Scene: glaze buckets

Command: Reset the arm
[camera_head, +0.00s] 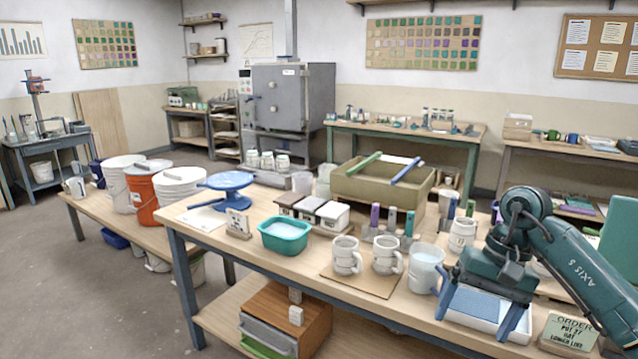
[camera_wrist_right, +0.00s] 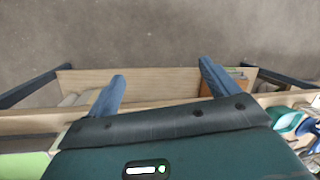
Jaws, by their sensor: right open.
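My right gripper (camera_head: 472,326) is at the right end of the front workbench (camera_head: 400,308), with its dark blue fingers pointing down and toward the front edge. The fingers are spread apart with nothing between them. The right wrist view also shows the open gripper (camera_wrist_right: 162,72), with the bench's lower shelf and bare floor beyond its fingertips. In the head view the gripper overlaps a white tray with a blue-grey inside (camera_head: 472,306); I cannot tell whether it touches it. My teal right arm comes in from the right edge. My left gripper is not in view.
A white pitcher (camera_head: 425,269) stands just left of the gripper, with two mugs (camera_head: 347,256) (camera_head: 387,255) on a board further left. An order card (camera_head: 569,332) stands close on the right. A teal basin (camera_head: 285,238) and a blue turntable (camera_head: 226,181) are further left. Open floor lies in front.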

